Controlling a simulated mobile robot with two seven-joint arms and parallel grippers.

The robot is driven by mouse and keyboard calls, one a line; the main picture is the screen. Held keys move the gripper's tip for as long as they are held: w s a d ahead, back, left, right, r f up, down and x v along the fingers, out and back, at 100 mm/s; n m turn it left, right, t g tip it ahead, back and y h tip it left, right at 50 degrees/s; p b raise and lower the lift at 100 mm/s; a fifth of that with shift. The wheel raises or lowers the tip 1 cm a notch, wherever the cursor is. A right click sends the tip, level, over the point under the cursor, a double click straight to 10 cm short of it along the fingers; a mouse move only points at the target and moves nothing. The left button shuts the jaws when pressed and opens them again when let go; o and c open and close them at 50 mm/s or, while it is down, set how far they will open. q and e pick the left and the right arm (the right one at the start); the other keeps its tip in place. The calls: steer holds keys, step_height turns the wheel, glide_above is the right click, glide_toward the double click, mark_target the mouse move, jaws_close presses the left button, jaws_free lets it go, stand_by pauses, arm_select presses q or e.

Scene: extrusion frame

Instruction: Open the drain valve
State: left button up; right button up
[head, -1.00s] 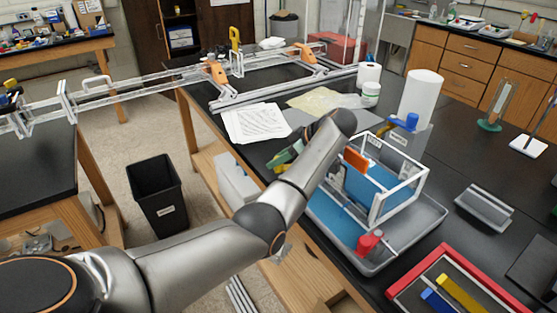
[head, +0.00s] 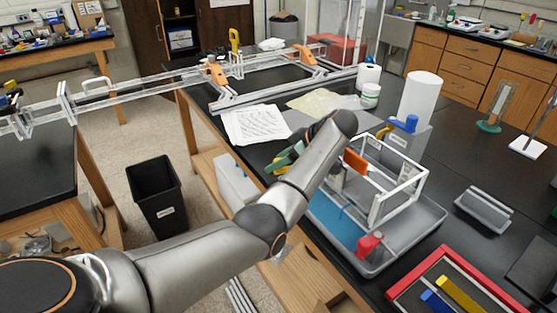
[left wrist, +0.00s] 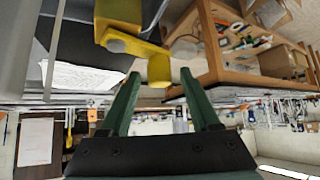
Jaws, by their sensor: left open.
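The clear tank with a white frame (head: 402,180) stands in a grey tray (head: 420,232) on the black bench. No blue shows inside the tank, and blue (head: 335,218) shows in the tray. An orange part (head: 355,161) is at the tank's near left side. In the left wrist view a yellow valve-like body with a lever (left wrist: 135,45) is close, and the lever's end lies between my green fingertips. My left gripper (left wrist: 160,74) is open; I cannot tell whether it touches the lever. In the head view my arm partly hides the gripper (head: 286,159). My right gripper is out of view.
A red-rimmed tray (head: 440,253), a grey holder (head: 483,211) and a white roll (head: 419,99) stand on the bench. Papers (head: 255,125) lie behind my gripper. A black bin (head: 157,195) stands on the floor. Clear rails (head: 130,85) span between benches.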

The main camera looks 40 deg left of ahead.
arm_select(q)
steer(key=s+p+v, duration=0.1)
steer(key=p+v, duration=0.2)
steer(key=v, duration=0.9)
steer(key=shift+w, duration=0.5)
steer(key=shift+r, duration=0.1)
